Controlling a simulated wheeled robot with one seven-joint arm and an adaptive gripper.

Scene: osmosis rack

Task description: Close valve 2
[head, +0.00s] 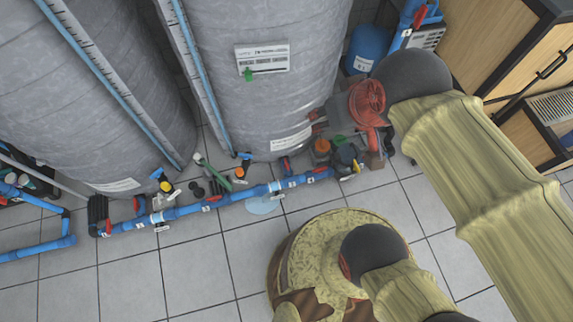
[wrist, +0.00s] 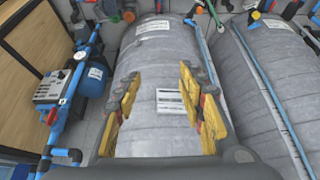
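A blue pipe run (head: 235,197) with red-handled valves lies along the floor in front of two grey tanks in the head view. One red handle (head: 215,198) is near its middle, and another (head: 108,227) is at its left end. Small white tags hang by the valves, but their numbers are too small to read, so I cannot tell which is valve 2. My gripper (wrist: 164,108) shows in the wrist view with its two yellow fingers wide apart and nothing between them. It faces the grey wrapped tank (wrist: 158,72), away from the floor valves.
The right tank (head: 270,65) stands close to my gripper. A blue pressure vessel (head: 367,45) and wooden cabinets (head: 535,65) are at the upper right. Orange and yellow-topped fittings crowd the pipe. The tiled floor (head: 125,282) at lower left is clear.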

